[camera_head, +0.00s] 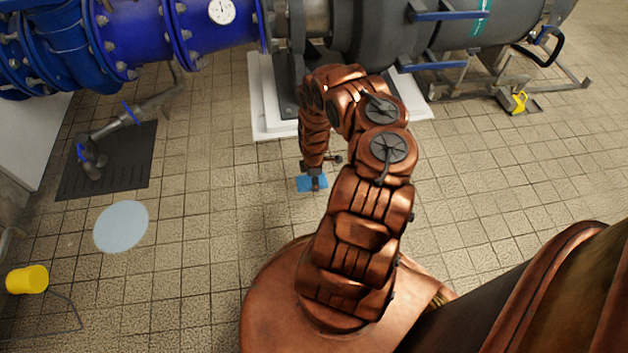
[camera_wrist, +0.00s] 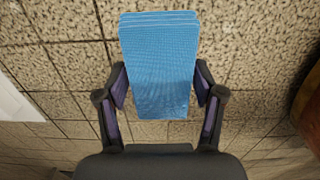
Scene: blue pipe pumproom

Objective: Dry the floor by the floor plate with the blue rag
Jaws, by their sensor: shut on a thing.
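The blue rag (camera_head: 304,184) is a flat folded block in my gripper (camera_head: 315,184), low over the tiles or on them; I cannot tell which. In the wrist view the rag (camera_wrist: 158,62) sits between the two fingers of my gripper (camera_wrist: 160,87), which are shut on its sides. A pale blue round wet patch (camera_head: 121,226) lies on the floor at the left, well left of my gripper. The dark floor plate (camera_head: 130,172) lies just behind the patch, with a pipe and valve standing on it.
A yellow bucket (camera_head: 27,279) with a thin handle or wire lies at the lower left. A blue pipe (camera_head: 150,35) and a grey pump (camera_head: 375,35) on a white plinth (camera_head: 268,120) run along the back. The tiles between my gripper and the patch are clear.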

